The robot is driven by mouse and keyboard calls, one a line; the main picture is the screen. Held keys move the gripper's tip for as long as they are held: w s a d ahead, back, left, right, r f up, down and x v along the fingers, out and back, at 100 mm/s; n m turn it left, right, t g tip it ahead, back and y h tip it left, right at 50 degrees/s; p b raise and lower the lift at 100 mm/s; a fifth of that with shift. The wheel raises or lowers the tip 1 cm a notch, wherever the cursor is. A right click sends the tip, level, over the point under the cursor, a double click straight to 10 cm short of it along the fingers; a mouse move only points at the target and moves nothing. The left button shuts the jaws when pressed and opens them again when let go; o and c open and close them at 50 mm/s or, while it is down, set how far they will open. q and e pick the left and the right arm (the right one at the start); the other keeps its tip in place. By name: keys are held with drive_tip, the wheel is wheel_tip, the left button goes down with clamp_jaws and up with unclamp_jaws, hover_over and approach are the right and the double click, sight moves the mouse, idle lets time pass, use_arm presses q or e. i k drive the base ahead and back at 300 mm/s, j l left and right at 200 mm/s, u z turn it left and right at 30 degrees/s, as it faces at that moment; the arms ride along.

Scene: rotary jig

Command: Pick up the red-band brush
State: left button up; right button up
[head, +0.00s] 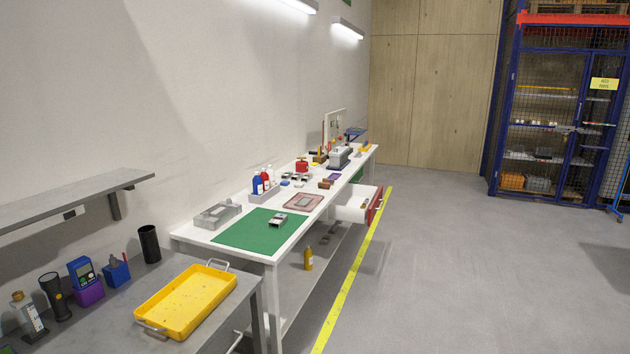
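I cannot make out the red-band brush at this distance. Small items crowd the far part of the long white workbench (262,252), and some there are too small to identify. Small brown pieces (325,184) lie near the bench's front edge, but I cannot tell what they are. A blue holder (116,273) with thin items standing in it is on the near grey table; no red band can be made out on them. Neither of my grippers is in view.
A yellow tray (185,300) sits on the near grey table (110,330). The white bench bears a green mat (240,233), a grey case (217,214) and bottles (257,186). An open drawer (350,212) juts into the aisle. Floor (440,270) right of the yellow line is clear.

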sight(324, 186)
drive_tip(key=i+l+u, duration=0.15)
drive_tip(key=i+l, duration=0.2)
drive_tip(key=i, duration=0.35)
drive_tip(key=i+l+u, duration=0.1)
drive_tip(key=i+l, duration=0.35)
drive_tip(key=i, duration=0.2)
drive_tip(key=i+l+u, duration=0.15)
drive_tip(key=i+l, duration=0.35)
drive_tip(key=i, duration=0.15)
drive_tip(key=i+l+u, duration=0.2)
drive_tip(key=i+l, duration=0.95)
drive_tip(key=i, duration=0.4)
drive_tip(key=i+l+u, duration=0.2)
drive_tip(key=i+l, duration=1.2)
drive_tip(key=i, duration=0.05)
